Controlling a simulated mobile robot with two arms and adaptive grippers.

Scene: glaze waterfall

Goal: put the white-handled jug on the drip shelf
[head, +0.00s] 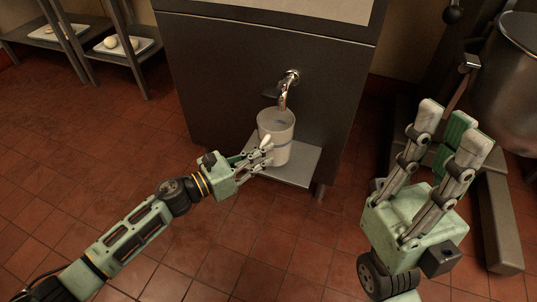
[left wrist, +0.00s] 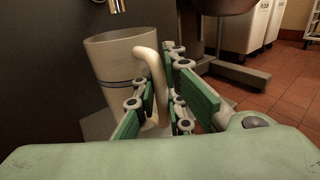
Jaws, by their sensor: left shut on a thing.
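The white-handled jug (head: 277,134) stands upright beneath the metal tap (head: 288,88), on or just above the drip shelf (head: 298,168); I cannot tell if its base touches. My left gripper (head: 262,152) is shut on the jug's handle from the front left. In the left wrist view the jug (left wrist: 122,67) is pale with a grey band, and its white handle (left wrist: 154,75) lies between the green finger pads. The tap's spout (left wrist: 117,5) hangs over the jug there. My right gripper (head: 450,135) is raised at the right, fingers apart and empty.
The dark cabinet (head: 225,75) carries the tap and shelf. A large metal bowl (head: 510,90) and a mixer-like stand (head: 497,225) are at the right. A rack with trays (head: 125,44) stands at the far left. The red tiled floor (head: 150,130) is clear in front of the cabinet.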

